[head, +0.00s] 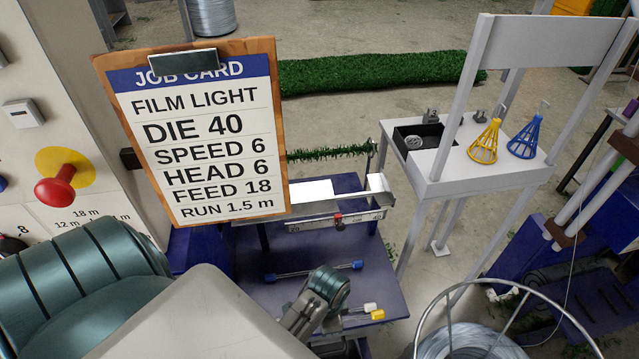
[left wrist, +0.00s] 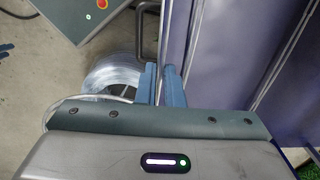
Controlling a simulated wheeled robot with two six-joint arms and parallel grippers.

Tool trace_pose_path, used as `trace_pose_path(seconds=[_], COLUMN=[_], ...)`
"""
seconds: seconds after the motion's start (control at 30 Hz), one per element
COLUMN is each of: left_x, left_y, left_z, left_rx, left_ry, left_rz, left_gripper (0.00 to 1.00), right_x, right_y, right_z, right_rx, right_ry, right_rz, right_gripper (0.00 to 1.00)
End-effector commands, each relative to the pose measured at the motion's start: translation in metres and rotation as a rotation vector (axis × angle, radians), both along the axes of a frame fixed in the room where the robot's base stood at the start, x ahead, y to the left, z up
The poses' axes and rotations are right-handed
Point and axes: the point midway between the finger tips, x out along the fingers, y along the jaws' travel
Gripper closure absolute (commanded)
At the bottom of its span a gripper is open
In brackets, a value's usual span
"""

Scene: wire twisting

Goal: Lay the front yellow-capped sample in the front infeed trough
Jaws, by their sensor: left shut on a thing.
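The yellow-capped sample (head: 377,315) shows at the right edge of the purple bench, its yellow end sticking out beside my left wrist (head: 328,287). A white-capped sample (head: 369,307) lies just behind it. A blue-capped sample (head: 314,271) lies farther back on the bench. In the head view the wrist hides the fingers, close by the yellow cap. A pale metal trough (head: 318,208) runs across behind the bench top. My right gripper is not in view.
A job card (head: 205,130) on a clipboard stands at the left and covers part of the machine. A white stand (head: 440,183) with yellow and blue cones is at the right. A wire coil (head: 468,342) lies at the lower right.

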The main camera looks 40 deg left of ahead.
Motion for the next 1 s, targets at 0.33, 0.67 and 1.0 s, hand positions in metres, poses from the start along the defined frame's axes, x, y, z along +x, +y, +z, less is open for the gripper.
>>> trace_pose_path(seconds=[0.33,0.67,1.0], left_x=[0.056,0.070,0.071], left_y=[0.066,0.083,0.083], left_z=[-0.003,-0.017,-0.045], left_rx=[0.003,-0.001,-0.001], left_ry=[0.002,0.005,0.000], left_rz=[0.001,0.001,0.000], left_gripper=[1.00,1.00,1.00], right_x=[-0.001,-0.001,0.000], right_y=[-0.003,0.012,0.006], right_z=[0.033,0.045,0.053], right_rx=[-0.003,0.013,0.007], right_ry=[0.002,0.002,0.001], right_rz=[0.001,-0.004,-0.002], right_gripper=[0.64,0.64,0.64])
